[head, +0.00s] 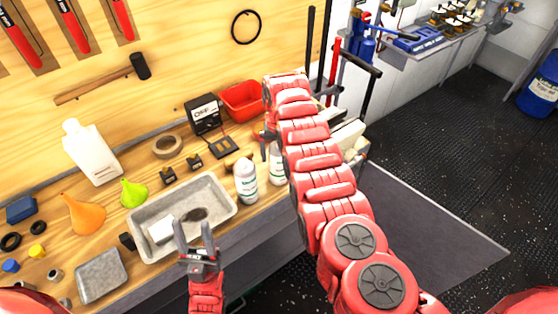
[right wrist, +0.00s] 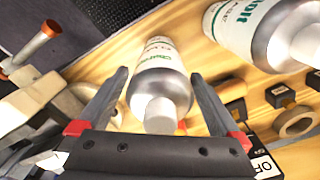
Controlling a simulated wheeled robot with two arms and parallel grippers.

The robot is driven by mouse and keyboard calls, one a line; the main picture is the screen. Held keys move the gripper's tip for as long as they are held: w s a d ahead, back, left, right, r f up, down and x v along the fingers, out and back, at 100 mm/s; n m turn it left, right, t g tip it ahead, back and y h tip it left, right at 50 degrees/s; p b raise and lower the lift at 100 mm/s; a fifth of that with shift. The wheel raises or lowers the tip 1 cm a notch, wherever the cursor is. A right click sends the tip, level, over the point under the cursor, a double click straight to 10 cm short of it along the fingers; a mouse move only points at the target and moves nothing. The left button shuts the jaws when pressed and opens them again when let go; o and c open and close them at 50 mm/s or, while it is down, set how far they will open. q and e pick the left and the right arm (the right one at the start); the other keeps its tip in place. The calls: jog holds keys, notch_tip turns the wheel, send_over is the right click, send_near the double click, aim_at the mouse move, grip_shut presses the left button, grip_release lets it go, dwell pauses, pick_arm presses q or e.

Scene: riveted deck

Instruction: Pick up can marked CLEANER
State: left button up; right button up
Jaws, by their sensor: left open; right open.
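Two white and silver cans stand on the wooden bench in the head view: one at the left (head: 246,182) and one at the right (head: 277,163), the latter partly hidden by my right arm. In the right wrist view, a can with green lettering (right wrist: 160,75) lies between the spread fingers of my right gripper (right wrist: 158,85); its label looks like CLEANER but is hard to read. Contact with the fingers cannot be told. Another can (right wrist: 270,35) is at upper right, its label cut off. My left gripper (head: 199,240) is open and empty at the front of the metal tray.
The grey metal tray (head: 146,250) holds a white block and a dark item. A black OFF box (head: 204,113), a red bin (head: 240,100) and a tape roll (head: 168,146) stand behind the cans. Funnels and a white bottle (head: 92,155) are at left. Dark floor lies right.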

grip_shut()
dwell(0.4)
jog(key=shift+r, duration=0.1)
